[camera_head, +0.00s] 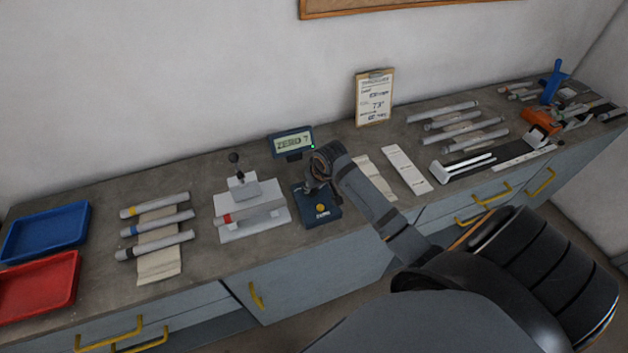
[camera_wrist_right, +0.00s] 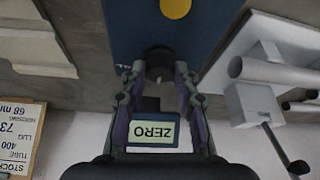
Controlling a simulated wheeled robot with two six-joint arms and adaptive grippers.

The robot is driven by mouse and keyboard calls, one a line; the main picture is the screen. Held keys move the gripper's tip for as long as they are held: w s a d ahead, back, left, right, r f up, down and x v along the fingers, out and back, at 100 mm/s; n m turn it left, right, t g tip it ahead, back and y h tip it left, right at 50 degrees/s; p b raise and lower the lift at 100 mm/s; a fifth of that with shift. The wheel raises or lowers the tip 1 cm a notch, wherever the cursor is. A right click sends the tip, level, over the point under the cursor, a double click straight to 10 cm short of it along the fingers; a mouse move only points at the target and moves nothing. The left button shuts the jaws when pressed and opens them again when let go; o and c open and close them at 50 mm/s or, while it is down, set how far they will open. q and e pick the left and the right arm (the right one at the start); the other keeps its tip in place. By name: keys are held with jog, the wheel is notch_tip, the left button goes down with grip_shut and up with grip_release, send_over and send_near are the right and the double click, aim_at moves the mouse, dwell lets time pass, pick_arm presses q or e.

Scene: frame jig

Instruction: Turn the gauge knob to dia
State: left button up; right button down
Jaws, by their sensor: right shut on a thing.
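The gauge box (camera_head: 318,212) is dark blue with a yellow button and stands on the bench, right of the white fixture. In the right wrist view the box (camera_wrist_right: 130,35) appears upside down, with its dark round knob (camera_wrist_right: 158,57) between my fingertips. My right gripper (camera_wrist_right: 160,72) is shut on the knob; it also shows over the box in the head view (camera_head: 313,186), hiding the knob there. The gauge display (camera_head: 292,142) reads "ZERO" and also shows between the fingers in the wrist view (camera_wrist_right: 153,133). The knob's pointer setting is hidden. My left gripper is out of view.
The white fixture (camera_head: 272,228) holding a red-banded tube stands close left of the box. Several tubes (camera_head: 155,212), a blue tray (camera_head: 45,230) and a red tray (camera_head: 40,285) lie farther left. A clipboard (camera_head: 374,97) stands at the wall. Tubes and an orange tool (camera_head: 541,121) lie right.

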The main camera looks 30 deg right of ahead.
dwell(0.4)
jog(key=c, duration=1)
grip_release()
jog(key=shift+r, duration=0.25)
jog(key=v, duration=1.1)
jog(key=shift+s+r, duration=0.2)
